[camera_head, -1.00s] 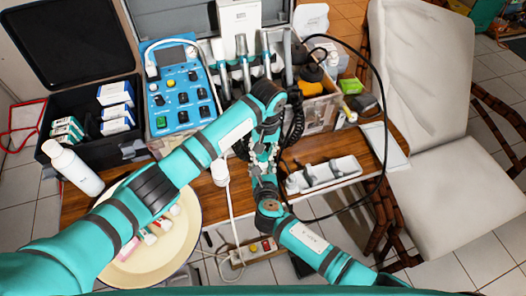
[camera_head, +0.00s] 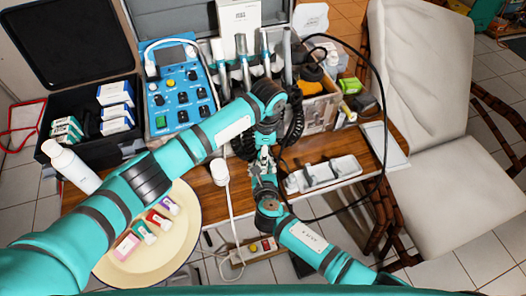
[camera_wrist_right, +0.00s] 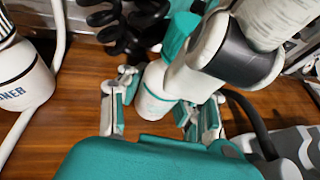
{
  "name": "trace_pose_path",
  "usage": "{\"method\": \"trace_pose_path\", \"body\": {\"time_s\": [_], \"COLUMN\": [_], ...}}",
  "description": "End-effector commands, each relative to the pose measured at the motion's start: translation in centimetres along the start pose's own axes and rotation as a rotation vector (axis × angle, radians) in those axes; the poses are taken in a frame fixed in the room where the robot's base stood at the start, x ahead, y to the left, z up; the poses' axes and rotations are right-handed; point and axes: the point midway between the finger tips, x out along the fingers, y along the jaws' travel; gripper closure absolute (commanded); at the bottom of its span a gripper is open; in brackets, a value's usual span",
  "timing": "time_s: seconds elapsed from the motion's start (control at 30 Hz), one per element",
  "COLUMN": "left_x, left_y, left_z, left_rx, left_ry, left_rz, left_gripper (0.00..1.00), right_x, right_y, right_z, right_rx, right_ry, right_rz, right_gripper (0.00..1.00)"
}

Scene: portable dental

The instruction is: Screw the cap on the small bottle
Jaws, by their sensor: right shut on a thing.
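A small white bottle (camera_wrist_right: 157,97) with teal lettering stands upright between the fingers of my right gripper (camera_wrist_right: 160,112) in the right wrist view. My right gripper is shut on it, low above the wooden table. In the head view my right gripper (camera_head: 262,168) comes from the lower right. My left wrist (camera_wrist_right: 235,55) hangs over the bottle and covers its top. My left gripper (camera_head: 264,148) points down there in the head view, and its fingertips are too small and overlapped to read. The cap cannot be made out.
A round cream plate (camera_head: 188,243) holds several small coloured items. A white cylinder (camera_head: 219,172) with a cable stands left of my grippers. A white tray (camera_head: 335,172) lies to the right. A blue control box (camera_head: 180,100) and a case of instruments stand behind.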

Motion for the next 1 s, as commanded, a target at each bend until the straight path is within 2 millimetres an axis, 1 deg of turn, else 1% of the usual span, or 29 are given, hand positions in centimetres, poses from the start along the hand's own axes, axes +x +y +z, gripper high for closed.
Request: {"method": "trace_pose_path", "body": {"time_s": [0.27,0.37,0.47,0.7,0.8,0.9,1.0], "left_x": [-0.1,-0.7,-2.2,-7.4,-9.3,-10.7,-11.6], "left_y": [0.0,0.0,-0.1,-0.1,-0.1,-0.1,-0.1], "left_z": [0.0,-0.1,-0.1,-0.1,-0.1,-0.1,0.0], "left_rx": [-0.001,0.000,0.001,0.000,0.001,-0.001,-0.001], "left_ry": [0.001,0.001,0.003,0.003,0.002,0.001,0.001], "left_rz": [0.001,0.000,-0.001,-0.003,-0.003,-0.001,-0.001], "left_gripper": [0.48,0.48,0.48,0.48,0.48,0.48,0.48], "right_x": [0.0,0.0,0.0,0.0,0.0,0.0,0.0], "right_y": [0.0,0.0,0.0,0.0,0.0,0.0,0.0], "right_z": [0.0,0.1,0.1,0.1,0.1,0.1,0.1], "right_rx": [0.000,0.000,0.000,0.000,0.000,0.000,0.000], "right_ry": [-0.001,-0.001,-0.001,-0.001,-0.001,-0.001,-0.001], "right_rz": [0.000,0.000,0.001,0.001,0.001,0.001,0.001], "right_gripper": [1.00,1.00,1.00,1.00,1.00,1.00,1.00]}}
